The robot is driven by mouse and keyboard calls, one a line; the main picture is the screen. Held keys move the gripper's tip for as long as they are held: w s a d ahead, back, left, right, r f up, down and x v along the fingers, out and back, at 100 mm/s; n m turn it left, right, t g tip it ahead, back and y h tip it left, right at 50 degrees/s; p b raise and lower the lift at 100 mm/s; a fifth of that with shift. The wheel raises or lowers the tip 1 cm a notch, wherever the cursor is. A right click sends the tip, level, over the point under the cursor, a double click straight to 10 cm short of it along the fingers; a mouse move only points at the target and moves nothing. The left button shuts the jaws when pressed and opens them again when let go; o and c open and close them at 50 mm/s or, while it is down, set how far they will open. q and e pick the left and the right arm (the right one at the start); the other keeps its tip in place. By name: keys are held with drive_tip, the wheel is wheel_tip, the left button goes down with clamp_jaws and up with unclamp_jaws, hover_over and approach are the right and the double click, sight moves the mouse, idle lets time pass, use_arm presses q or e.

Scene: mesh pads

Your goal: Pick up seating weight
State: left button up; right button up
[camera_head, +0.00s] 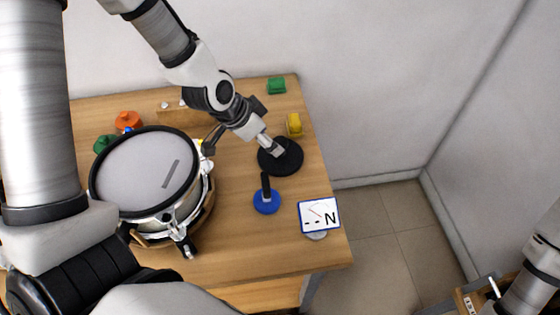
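A black round disc (289,160) with a pale metal upright lies on the right part of the table and looks like the seating weight. My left gripper (236,125) is above and left of it, with its two dark fingers spread wide apart. The pale metal part stands between the gripper and the disc; I cannot tell whether they touch. A smaller blue disc with a black handle (266,202) stands in front of the black disc. My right arm shows at the lower right edge, but its gripper is out of view.
A drum with a grey mesh head (140,172) stands on the wooden table (235,248). A meter marked N (319,215) is near the right edge. Green (276,86), yellow (294,124) and orange (128,121) pieces lie farther back. A wooden tray (468,302) is at lower right.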

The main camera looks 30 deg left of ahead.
sight(277, 141)
use_arm(q)
drive_tip(key=x, duration=0.3)
drive_tip(key=p+x, duration=0.1)
drive_tip(key=x, duration=0.3)
drive_tip(key=shift+w+r, duration=0.2)
drive_tip(key=shift+w, duration=0.2)
drive_tip(key=shift+s+a+r, duration=0.1)
clamp_jaws()
